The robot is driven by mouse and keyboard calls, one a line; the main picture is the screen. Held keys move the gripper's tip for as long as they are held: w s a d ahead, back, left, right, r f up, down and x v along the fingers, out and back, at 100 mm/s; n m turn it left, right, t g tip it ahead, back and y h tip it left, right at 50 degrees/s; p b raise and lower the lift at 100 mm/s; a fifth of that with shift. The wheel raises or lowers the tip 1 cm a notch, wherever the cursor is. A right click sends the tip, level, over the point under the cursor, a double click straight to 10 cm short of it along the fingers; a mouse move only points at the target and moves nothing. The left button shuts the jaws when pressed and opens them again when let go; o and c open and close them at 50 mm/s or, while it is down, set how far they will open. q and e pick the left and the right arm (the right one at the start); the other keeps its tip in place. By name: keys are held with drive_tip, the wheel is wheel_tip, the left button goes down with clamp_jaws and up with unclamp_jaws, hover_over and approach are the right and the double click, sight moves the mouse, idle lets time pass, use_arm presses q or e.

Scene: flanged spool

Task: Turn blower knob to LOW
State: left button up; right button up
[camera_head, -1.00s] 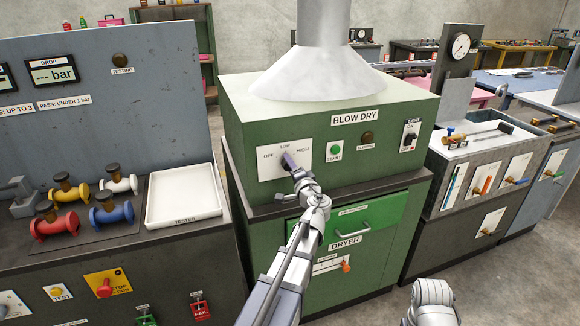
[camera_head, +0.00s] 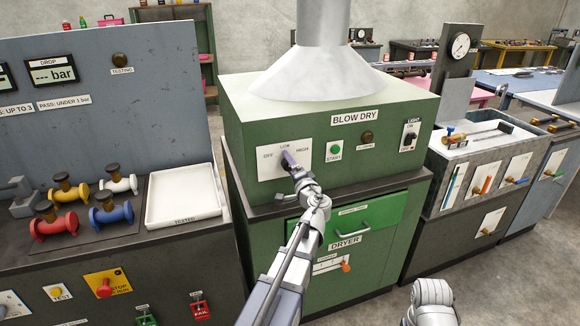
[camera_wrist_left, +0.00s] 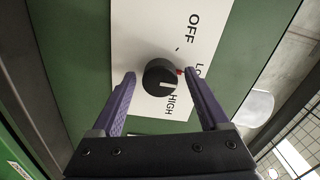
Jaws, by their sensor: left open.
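The black blower knob (camera_wrist_left: 160,78) sits on a white dial plate (camera_wrist_left: 145,30) marked OFF, LOW and HIGH in the left wrist view. A small red mark at the knob's edge faces the LOW label, which is partly hidden by a finger. My left gripper (camera_wrist_left: 159,73) is open, with one purple finger on each side of the knob; I cannot tell whether either touches it. In the head view my left gripper (camera_head: 288,160) is at the dial plate (camera_head: 270,163) on the green BLOW DRY box (camera_head: 245,125) and hides most of the knob.
Right of the dial are a green START button (camera_head: 335,149) and a LIGHT switch (camera_head: 410,134). A grey hood (camera_head: 318,75) stands on the box. A white TESTED tray (camera_head: 183,221) and several coloured spools lie to the left. Part of my right arm shows at the lower right.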

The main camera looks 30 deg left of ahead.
use_arm(q)
drive_tip(key=v, duration=0.7)
drive_tip(key=shift+s+d, duration=0.2)
drive_tip(key=shift+s, duration=0.05)
drive_tip(key=s+d+f+g+h+p, duration=0.2)
drive_tip(key=s+d+f+g+h, duration=0.2)
drive_tip(key=s+d, duration=0.3)
drive_tip(key=s+d+f+n+g+h+p, duration=0.1)
drive_tip(key=s+d+f+g+h+p, duration=0.2)
drive_tip(key=s+d, duration=0.5)
drive_tip(key=s+d+f+g+h+p, duration=0.3)
drive_tip(key=s+d+f, duration=0.4)
drive_tip(key=d, duration=0.9)
drive_tip(key=g+h, duration=0.1)
drive_tip(key=h, duration=0.1)
drive_tip(key=shift+s+g+h, duration=0.3)
drive_tip(key=shift+g, duration=0.1)
